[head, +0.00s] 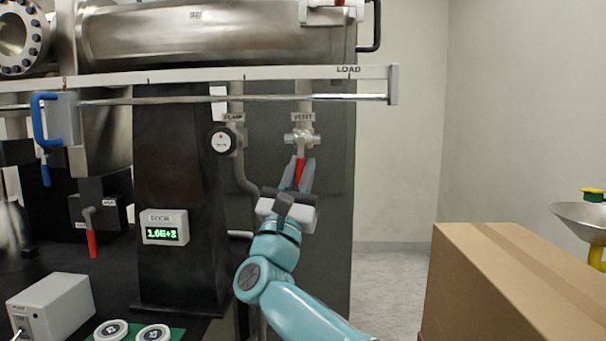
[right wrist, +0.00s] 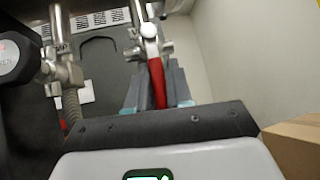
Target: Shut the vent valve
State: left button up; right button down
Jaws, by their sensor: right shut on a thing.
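The vent valve (head: 301,138) is a metal valve under a label reading VENT, on a pipe below the load rail. Its red handle (head: 299,172) hangs down. My right gripper (head: 299,178) is at the handle from below, with its fingers on either side of it, shut on it. In the right wrist view the red handle (right wrist: 157,82) runs down between the two grey fingers (right wrist: 154,90), and the valve body (right wrist: 148,45) is above it. The lower end of the handle is hidden behind the gripper body. My left gripper is not in view.
Another red-handled valve (head: 92,240) and a green display (head: 163,233) are further left. A cardboard box (head: 510,280) stands at the right. Floor between cabinet and box is free.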

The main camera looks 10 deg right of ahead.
jog(key=shift+a+y, duration=0.3)
jog(key=c, duration=1.1)
grip_release()
jog(key=shift+c, duration=0.2)
jog(key=shift+w, duration=0.1)
